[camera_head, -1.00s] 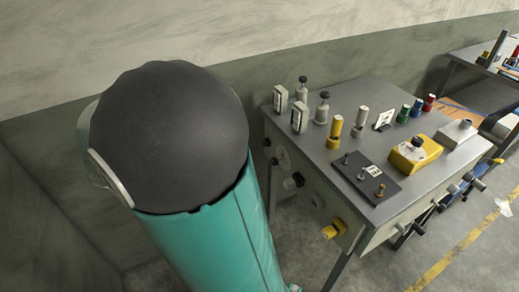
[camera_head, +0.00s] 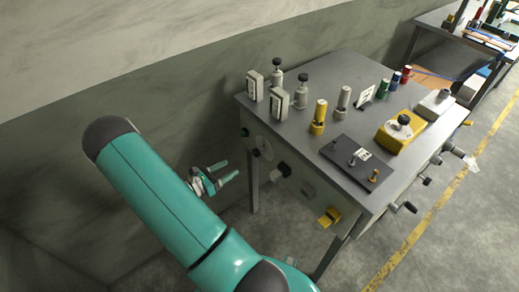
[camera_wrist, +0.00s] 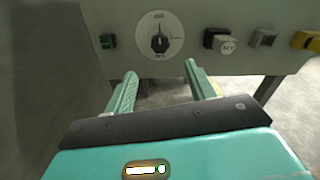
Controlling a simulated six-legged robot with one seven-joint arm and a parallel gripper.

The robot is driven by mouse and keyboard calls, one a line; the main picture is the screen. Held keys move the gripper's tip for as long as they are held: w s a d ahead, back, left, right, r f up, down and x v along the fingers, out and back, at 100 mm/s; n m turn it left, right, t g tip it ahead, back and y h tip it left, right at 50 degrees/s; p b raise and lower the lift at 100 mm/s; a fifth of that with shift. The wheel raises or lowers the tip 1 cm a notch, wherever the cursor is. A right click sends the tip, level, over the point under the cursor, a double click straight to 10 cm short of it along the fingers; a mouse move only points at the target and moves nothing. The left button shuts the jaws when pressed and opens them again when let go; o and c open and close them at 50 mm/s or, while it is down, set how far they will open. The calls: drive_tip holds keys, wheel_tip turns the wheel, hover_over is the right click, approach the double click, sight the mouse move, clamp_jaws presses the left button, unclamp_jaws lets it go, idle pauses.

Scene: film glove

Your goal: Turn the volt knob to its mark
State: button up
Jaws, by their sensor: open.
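The volt knob (camera_wrist: 160,42) is a dark pointer knob on a round pale dial plate (camera_wrist: 146,48) on the bench's front panel. Its pointer stands roughly upright in the wrist view, with a small mark line at the dial's right. The lettering is too small to read surely. The dial (camera_head: 265,147) also shows at the left of the panel in the head view. My gripper (camera_wrist: 160,70) is open and empty, its two teal fingers pointing at the panel just below the dial, apart from the knob. The gripper (camera_head: 231,169) is left of the panel in the head view.
A green button (camera_wrist: 107,41) is left of the dial. A dark labelled switch (camera_wrist: 219,40), another button (camera_wrist: 263,38) and a yellow part (camera_wrist: 305,41) are to its right. The metal bench (camera_head: 300,118) carries posts and boxes. A wall is behind; floor is free in front.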

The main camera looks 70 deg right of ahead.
sight(254, 154)
drive_tip(key=x, duration=1.4)
drive_tip(key=shift+f, duration=0.15)
drive_tip(key=shift+c, duration=0.3)
drive_tip(key=c, duration=0.9)
